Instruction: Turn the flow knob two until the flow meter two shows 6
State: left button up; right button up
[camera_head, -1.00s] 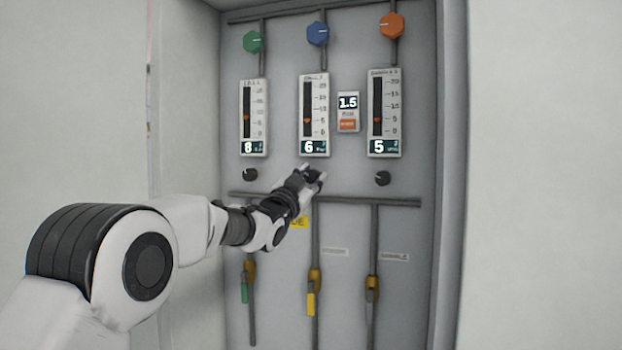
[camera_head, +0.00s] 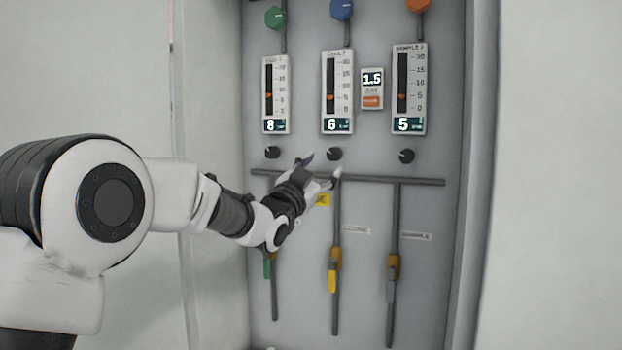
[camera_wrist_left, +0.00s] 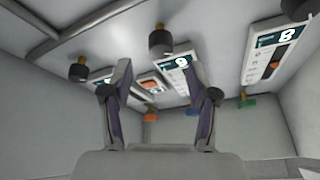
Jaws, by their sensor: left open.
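Flow meter two (camera_head: 337,92) is the middle meter on the grey panel and its display reads 6. The flow knob two (camera_head: 334,154), small and black, sits just below it. My left gripper (camera_head: 322,167) is open and empty, just below and left of this knob. In the left wrist view, the meter (camera_wrist_left: 180,66) and knob (camera_wrist_left: 161,40) appear upside down. There the knob lies beyond the spread fingertips of the gripper (camera_wrist_left: 157,72), between them sideways, with no contact visible. My right gripper is in no view.
The left meter (camera_head: 275,95) reads 8 and the right meter (camera_head: 409,90) reads 5, each with its own black knob below. A small box (camera_head: 372,89) shows 1.5. A horizontal pipe (camera_head: 415,181) runs under the knobs, with several valves lower down.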

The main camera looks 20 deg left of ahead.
pick_arm(q)
jog(key=v, duration=0.5)
jog(key=shift+s+f, duration=0.1)
jog(key=shift+s, duration=0.05)
jog(key=shift+f, duration=0.1)
